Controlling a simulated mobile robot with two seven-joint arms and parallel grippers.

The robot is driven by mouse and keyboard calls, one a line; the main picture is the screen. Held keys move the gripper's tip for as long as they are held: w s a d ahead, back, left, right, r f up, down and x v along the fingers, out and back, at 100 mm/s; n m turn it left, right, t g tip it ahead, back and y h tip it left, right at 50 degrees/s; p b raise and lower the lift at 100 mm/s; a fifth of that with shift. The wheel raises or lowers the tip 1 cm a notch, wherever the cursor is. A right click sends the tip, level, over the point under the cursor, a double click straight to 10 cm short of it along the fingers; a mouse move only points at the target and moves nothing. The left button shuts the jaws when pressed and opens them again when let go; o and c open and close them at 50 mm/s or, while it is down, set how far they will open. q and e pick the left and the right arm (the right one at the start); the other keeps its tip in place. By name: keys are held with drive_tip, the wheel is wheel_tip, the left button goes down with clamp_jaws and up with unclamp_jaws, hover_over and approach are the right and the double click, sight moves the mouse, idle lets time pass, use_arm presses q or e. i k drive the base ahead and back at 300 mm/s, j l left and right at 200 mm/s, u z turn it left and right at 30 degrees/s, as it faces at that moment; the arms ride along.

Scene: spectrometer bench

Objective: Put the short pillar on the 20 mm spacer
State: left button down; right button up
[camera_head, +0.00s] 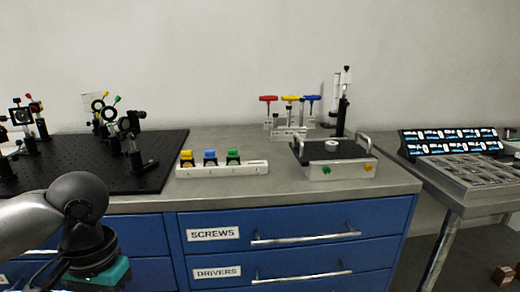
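I cannot tell for certain which part is the short pillar or which is the 20 mm spacer. Upright posts stand at the back of the bench: a tall black post (342,118) and a pale, thinner post beside it. A small pale round piece (331,146) sits on the black top of a metal box with handles (345,170); its size cannot be read. My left arm comes in at the lower left, and its teal-banded gripper end (98,276) is in front of the blue drawers. Its fingers are below the frame. My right gripper is out of view.
A white block (220,170) with yellow, blue and green pieces lies near the bench's front edge. Hex drivers (290,112) stand in a rack behind. A black breadboard (165,150) with optics mounts fills the left. A side table (485,208) holds a grey tray (470,178) and a display (450,142).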

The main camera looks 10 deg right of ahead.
sight(332, 143)
drive_tip(key=i+z, duration=0.1)
drive_tip(key=z, duration=0.65)
